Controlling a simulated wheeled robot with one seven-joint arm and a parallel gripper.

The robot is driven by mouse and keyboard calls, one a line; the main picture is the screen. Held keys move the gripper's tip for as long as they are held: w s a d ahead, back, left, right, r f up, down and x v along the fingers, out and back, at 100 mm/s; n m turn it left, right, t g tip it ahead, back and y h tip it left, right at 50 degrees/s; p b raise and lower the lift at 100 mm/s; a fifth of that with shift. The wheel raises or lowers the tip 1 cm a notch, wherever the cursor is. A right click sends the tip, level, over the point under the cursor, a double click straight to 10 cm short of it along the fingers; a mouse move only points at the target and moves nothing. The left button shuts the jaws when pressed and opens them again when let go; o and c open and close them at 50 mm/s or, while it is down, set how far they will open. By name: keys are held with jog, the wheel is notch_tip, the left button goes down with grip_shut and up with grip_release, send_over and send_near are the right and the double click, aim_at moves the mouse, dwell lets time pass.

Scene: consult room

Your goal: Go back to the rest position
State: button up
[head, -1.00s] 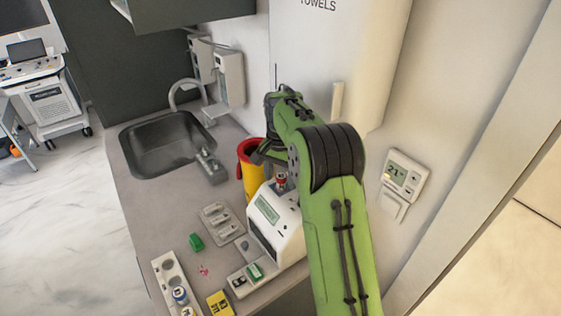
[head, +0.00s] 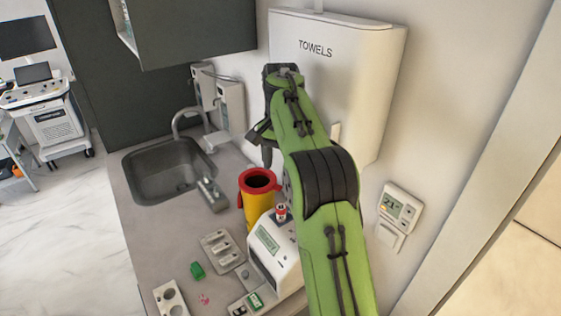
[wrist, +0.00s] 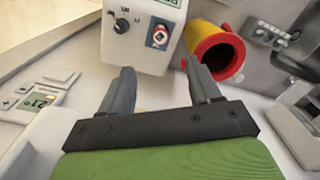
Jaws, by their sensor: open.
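My gripper (wrist: 164,90) is open in the wrist view, with its two grey fingers apart and nothing between them. In the head view my gripper (head: 264,143) is raised above the counter, in front of the towel dispenser (head: 365,60). It is partly hidden behind my green arm. Below it stand the yellow container with a red rim (head: 258,200) and the white device with a small screen (head: 272,243).
The sink (head: 170,172) with its tap is at the back left of the counter. A thermostat (head: 400,207) is on the right wall. A dark cabinet (head: 190,25) hangs above.

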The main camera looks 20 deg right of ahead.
jog(key=s+a+r+n+t+b, duration=0.1)
jog(key=s+a+r+n, duration=0.15)
jog(key=s, duration=0.45)
jog(key=s+a+r+n+t+b, duration=0.1)
jog(key=s+a+n+t+b, duration=0.15)
jog(key=s, duration=0.55)
jog(key=s+a+f+n+t, duration=0.1)
jog(key=s+a+f+n, duration=0.1)
jog(key=s+f, duration=0.3)
jog(key=s+a+f+n+t+b, duration=0.1)
jog(key=s+a+f+n, duration=0.1)
jog(key=s, duration=0.8)
notch_tip(320, 180, down, 3)
jog(key=shift+s+a+r+n, duration=0.1)
jog(key=shift+s+a+n, duration=0.2)
jog(key=shift+n, duration=0.3)
jog(key=shift+c, duration=0.4)
